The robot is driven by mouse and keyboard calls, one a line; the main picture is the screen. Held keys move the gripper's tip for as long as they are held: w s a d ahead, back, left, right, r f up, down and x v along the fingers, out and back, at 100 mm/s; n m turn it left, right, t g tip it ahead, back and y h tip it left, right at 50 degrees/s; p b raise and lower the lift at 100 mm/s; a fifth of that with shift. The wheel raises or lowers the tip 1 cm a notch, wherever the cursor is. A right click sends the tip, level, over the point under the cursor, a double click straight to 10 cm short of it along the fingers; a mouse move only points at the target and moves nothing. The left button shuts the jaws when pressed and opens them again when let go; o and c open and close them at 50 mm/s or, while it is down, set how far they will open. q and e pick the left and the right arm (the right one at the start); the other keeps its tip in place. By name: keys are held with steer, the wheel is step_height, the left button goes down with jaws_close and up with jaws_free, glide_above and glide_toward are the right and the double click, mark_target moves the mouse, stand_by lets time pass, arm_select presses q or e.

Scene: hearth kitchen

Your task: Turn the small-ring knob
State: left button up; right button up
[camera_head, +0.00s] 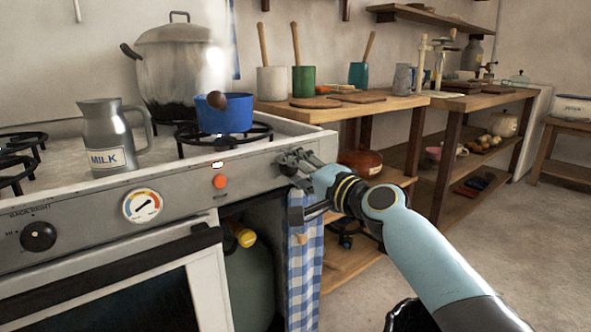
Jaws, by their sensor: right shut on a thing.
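The white stove's front panel (180,198) runs across the left half of the view. My right gripper (294,162) is at the panel's right end, with its fingers shut around the small-ring knob. The fingers hide most of the knob, so its pointer and angle cannot be told. A small blue pot (226,118) with a brown handle knob stands on the ring (258,133) nearest that end, and pale steam rises above it. My left gripper is not in view.
An orange button (220,181), a round gauge (143,205) and a black knob (38,236) are also on the panel. A milk jug (104,136) and large steaming pot (172,72) stand on top. A checked towel (302,258) hangs below my right gripper. Open floor lies right.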

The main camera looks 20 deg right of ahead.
steer(key=o, duration=1.1)
steer(key=shift+o, duration=0.2)
steer(key=v, duration=1.2)
